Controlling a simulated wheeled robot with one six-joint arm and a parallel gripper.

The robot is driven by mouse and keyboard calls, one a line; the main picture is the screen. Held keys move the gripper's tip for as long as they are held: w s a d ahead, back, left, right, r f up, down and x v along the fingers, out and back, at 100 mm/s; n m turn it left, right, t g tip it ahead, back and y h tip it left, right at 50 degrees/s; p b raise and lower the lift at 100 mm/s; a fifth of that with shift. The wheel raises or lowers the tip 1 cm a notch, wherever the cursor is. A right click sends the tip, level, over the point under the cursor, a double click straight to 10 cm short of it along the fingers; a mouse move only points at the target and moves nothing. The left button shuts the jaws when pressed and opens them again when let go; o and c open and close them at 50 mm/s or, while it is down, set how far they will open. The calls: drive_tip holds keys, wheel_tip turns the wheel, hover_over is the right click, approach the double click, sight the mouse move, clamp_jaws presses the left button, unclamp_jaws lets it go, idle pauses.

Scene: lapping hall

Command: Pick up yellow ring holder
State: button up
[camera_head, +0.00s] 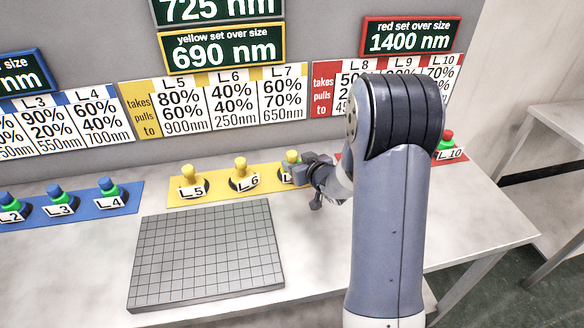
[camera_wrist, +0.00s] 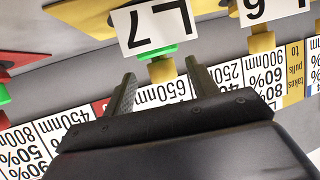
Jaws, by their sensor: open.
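Yellow-topped holders labelled L.5 (camera_head: 187,172), L.6 (camera_head: 240,166) and L.7 (camera_head: 291,156) stand in a row on a yellow mat (camera_head: 215,200). L.7 shows a green ring below its yellow knob, clear in the wrist view (camera_wrist: 162,69); its L7 card (camera_wrist: 155,27) hides its lower part. My gripper (camera_head: 299,172) is beside L.7 and partly covers its card in the head view. In the wrist view my gripper (camera_wrist: 160,74) is open, with one finger on each side of the yellow knob. No contact is visible.
A grey gridded plate (camera_head: 205,255) lies in front of the yellow mat. A blue mat (camera_head: 80,205) with several green-ringed holders is at left. A red-topped holder, L.10 (camera_head: 446,145), stands on the right behind my arm. Signs line the wall close behind the holders.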

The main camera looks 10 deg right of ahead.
sight(295, 159)
drive_tip(key=x, duration=0.4)
drive_tip(key=shift+a, duration=0.1)
drive_tip(key=shift+r, duration=0.1)
clamp_jaws()
idle(0.4)
